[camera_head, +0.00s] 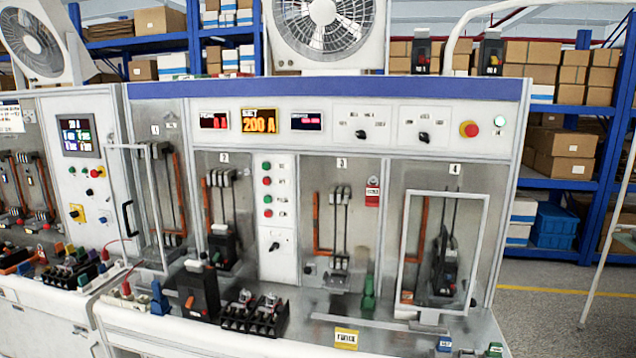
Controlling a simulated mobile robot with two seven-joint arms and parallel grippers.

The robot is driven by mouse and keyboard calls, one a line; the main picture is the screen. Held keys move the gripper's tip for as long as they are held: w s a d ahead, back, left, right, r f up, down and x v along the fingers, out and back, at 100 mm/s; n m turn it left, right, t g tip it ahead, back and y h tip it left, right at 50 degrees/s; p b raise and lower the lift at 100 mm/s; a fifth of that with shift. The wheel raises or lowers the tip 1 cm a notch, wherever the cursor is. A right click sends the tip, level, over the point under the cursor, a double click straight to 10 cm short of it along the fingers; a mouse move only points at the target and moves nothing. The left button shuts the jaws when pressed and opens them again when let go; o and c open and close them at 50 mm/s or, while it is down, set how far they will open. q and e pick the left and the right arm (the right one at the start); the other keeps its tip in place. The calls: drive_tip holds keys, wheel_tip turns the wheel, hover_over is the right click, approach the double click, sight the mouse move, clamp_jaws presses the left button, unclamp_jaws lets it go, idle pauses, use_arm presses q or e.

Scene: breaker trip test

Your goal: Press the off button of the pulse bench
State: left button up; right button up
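The pulse bench (325,88) is a white test bench with a blue top stripe and several numbered bays. A narrow panel (276,245) between bays 2 and 3 carries a column of red and green buttons. Its top button (266,166) is green, with a red button (266,181) under it. Lower are a green button (267,198) and a red button (268,213). The labels beside them are too small to read, so I cannot tell which is the off button. A large red button (469,129) sits at the upper right. Neither of my grippers is in view.
A yellow display (259,121) reads 200 A. Framed clear guards stand before bay 1 (136,205) and bay 4 (443,250). Black breakers (198,292) and terminal blocks (254,315) stand on the front ledge. Another bench adjoins at left. Floor (560,310) is open at right.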

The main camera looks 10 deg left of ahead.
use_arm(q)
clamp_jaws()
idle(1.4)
